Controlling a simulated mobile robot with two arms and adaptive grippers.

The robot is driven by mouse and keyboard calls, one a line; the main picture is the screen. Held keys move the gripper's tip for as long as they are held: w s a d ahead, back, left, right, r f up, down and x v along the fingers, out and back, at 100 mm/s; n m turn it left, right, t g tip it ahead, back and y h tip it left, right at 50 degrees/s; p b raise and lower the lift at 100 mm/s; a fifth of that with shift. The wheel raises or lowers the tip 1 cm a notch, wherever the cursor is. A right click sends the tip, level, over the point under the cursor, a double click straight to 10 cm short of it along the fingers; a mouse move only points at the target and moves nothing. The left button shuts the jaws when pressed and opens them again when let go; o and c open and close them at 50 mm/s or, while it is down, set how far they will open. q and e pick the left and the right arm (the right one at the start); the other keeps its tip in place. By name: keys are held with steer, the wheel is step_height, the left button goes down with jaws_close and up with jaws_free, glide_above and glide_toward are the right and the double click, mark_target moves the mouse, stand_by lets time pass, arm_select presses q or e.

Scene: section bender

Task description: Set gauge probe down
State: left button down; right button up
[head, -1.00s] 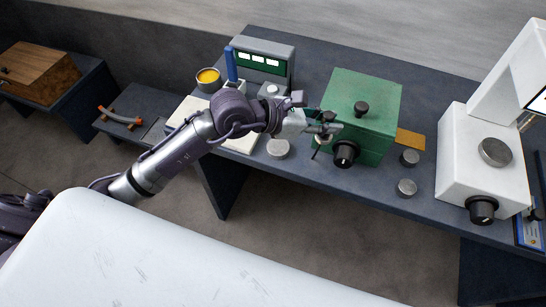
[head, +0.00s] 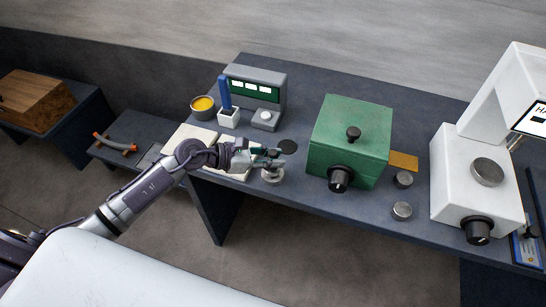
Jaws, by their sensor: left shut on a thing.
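My left gripper (head: 277,158) reaches in from the left and is shut, holding a small thing, apparently the gauge probe, mostly hidden by the fingers. It is directly above a round silver disc (head: 272,177) near the bench's front edge. I cannot tell whether the held thing touches the disc. Behind and slightly right of the gripper lies a flat black round pad (head: 287,147) with nothing on it. A grey gauge unit (head: 255,85) with a green-framed display stands further back. My right gripper is not in view.
A green box (head: 345,130) with black knobs stands right of the gripper. Two small metal discs (head: 402,211) lie in front of a tan plate (head: 404,161). A white machine (head: 470,185) is at right. A yellow-filled cup (head: 203,106) and white holder (head: 229,118) stand back left.

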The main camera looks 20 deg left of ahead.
arm_select(q)
steer(key=shift+f, duration=0.3)
steer(key=shift+f, duration=0.2)
steer(key=c, duration=1)
jaws_free()
steer(key=shift+r, duration=0.15)
